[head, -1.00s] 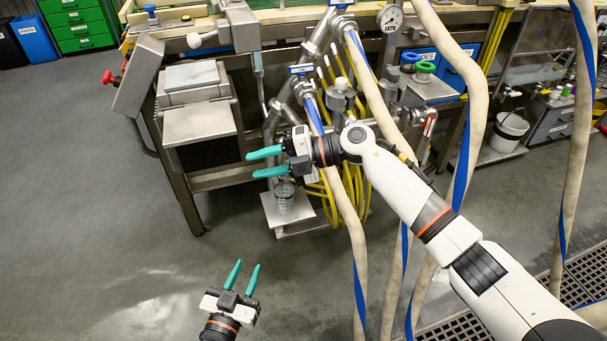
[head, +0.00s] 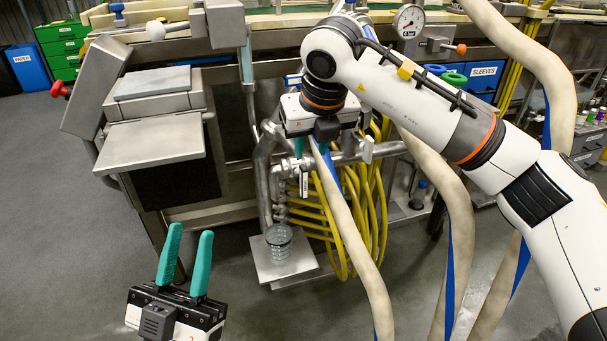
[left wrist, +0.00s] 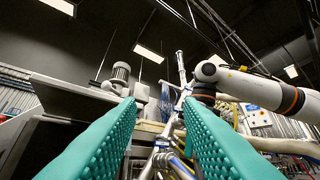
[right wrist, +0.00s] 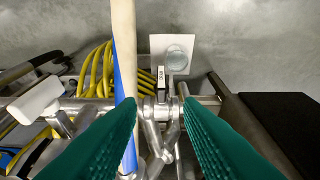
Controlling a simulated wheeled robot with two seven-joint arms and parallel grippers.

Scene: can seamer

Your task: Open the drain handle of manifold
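The manifold (head: 277,190) is a cluster of steel pipes below the bench, also in the right wrist view (right wrist: 160,115). A slim drain handle (head: 304,184) with a white label hangs down from its valve. The handle also shows in the right wrist view (right wrist: 161,78), just beyond and between my fingertips. My right gripper (head: 312,148) points down over the manifold, its teal fingers apart on either side of the pipework. I see no contact with the handle. My left gripper (head: 187,240) is open and empty, low in front of the bench; its spread fingers fill the left wrist view (left wrist: 163,110).
A clear glass jar (head: 279,244) stands on a steel plate (head: 300,266) under the manifold. A thick beige hose with a blue stripe (head: 350,225) runs close beside the handle. Yellow hoses (head: 372,215) hang behind. A steel shelf (head: 150,147) juts out at left.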

